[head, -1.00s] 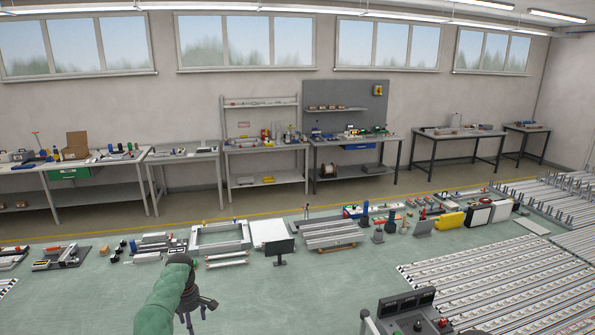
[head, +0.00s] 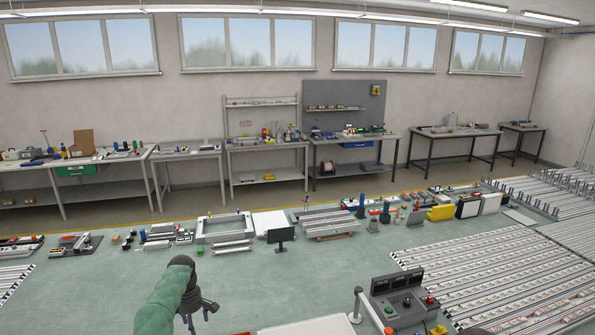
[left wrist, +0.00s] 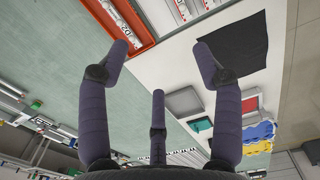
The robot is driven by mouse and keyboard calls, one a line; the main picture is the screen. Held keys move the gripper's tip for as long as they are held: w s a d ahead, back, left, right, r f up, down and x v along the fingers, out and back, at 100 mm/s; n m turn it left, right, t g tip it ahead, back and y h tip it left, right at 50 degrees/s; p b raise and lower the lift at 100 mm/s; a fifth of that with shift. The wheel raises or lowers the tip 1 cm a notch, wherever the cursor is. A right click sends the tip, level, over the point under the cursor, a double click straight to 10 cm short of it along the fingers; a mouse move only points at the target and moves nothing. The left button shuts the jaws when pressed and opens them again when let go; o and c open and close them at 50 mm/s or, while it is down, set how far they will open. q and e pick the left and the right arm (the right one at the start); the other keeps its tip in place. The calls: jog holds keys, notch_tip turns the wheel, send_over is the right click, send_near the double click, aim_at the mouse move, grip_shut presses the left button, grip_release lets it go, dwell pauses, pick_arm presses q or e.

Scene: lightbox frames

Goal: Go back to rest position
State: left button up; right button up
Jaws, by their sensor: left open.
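The gripper is open and empty. My right gripper is in neither view.
A control console (head: 405,298) with screens and buttons stands at the lower right. Workbenches (head: 265,144) line the wall. The left wrist view shows an orange-red tray (left wrist: 118,22) and a black mat (left wrist: 233,45).

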pick_arm(q)
jog(key=s+d+f+m+h, duration=0.1)
jog(key=s+d+f+m, duration=0.2)
jog(key=s+d+f, duration=0.3)
jog(key=s+d+f+m+h, duration=0.1)
jog(key=s+d+f+m, duration=0.2)
jog(key=f, duration=0.5)
jog(key=s+d+f+m+h, duration=0.1)
jog(key=s+d+f+m, duration=0.2)
jog(key=s+d+f, duration=0.3)
jog(key=s+d+f+m, duration=0.1)
jog(key=s+d+m, duration=0.3)
jog(key=s, duration=1)
jog(key=s+d+m, duration=0.4)
jog(key=s, duration=1.1)
jog(key=a+f+b+x, duration=0.1)
jog(key=a+b+x, duration=0.2)
jog(key=b+x, duration=1.1)
jog(key=w+a+b+x, duration=0.1)
jog(key=a+b+x, duration=0.2)
jog(key=b+x, duration=1.1)
jog(key=shift+a+f+m+h+b, duration=0.2)
jog(key=shift+f+m+h+b, duration=0.25)
jog(key=shift+b, duration=0.65)
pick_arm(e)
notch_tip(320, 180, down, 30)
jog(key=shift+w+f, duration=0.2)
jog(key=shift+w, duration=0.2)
